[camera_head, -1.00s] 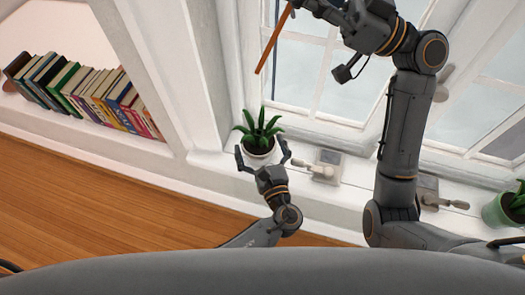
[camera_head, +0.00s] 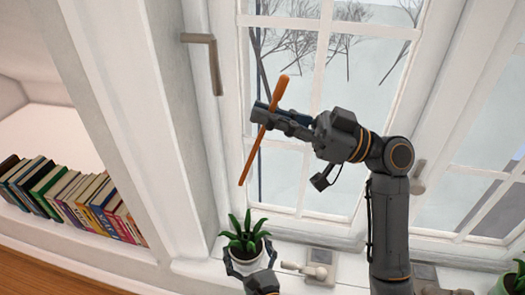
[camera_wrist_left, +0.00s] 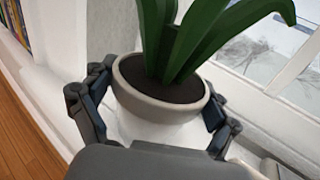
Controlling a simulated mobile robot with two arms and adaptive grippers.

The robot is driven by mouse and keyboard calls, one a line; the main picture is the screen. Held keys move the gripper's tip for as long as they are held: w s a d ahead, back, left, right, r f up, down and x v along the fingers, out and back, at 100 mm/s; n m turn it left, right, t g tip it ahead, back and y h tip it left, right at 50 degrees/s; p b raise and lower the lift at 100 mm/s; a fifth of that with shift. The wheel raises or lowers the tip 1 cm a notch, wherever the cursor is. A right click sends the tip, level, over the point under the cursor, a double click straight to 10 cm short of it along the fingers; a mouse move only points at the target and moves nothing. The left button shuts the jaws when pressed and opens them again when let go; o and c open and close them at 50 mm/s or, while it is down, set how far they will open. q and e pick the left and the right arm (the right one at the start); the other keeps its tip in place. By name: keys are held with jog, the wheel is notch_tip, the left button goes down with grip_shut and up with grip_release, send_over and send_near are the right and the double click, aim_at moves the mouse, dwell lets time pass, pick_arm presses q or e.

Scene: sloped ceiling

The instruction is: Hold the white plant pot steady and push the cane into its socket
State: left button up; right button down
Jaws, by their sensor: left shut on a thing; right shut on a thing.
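The white plant pot (camera_head: 246,262) holds a green leafy plant and stands on the window sill; it also shows large in the left wrist view (camera_wrist_left: 160,102), with dark soil inside its rim. My left gripper (camera_head: 250,268) is shut on the pot, one finger on each side. My right gripper (camera_head: 268,118) is shut on the orange-brown cane (camera_head: 252,152) near its upper part. The cane is tilted, its lower tip hanging in the air a little above the plant's leaves and apart from them. I cannot make out the socket; leaves cover part of the soil.
A window (camera_head: 335,75) stands close behind the cane, with a handle (camera_head: 205,62) on the left frame. A latch (camera_head: 308,270) sits right of the pot. A row of books (camera_head: 75,200) is at left. Another potted plant (camera_head: 518,275) is at the right edge.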

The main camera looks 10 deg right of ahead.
jog(key=a+f+h, duration=0.1)
jog(key=f, duration=0.2)
jog(key=a+f+m+t+h, duration=0.1)
jog(key=a+f, duration=0.1)
jog(key=f, duration=0.2)
jog(key=a+f+h, duration=0.2)
jog(key=f, duration=0.2)
jog(key=shift+w+a+m+t, duration=0.1)
jog(key=shift+w+m+t, duration=0.2)
jog(key=shift+w+t, duration=0.1)
jog(key=shift+f, duration=2.85)
jog(key=shift+f, duration=2.85)
jog(key=c, duration=1.4)
grip_release()
jog(key=v, duration=1.2)
jog(key=shift+r, duration=0.15)
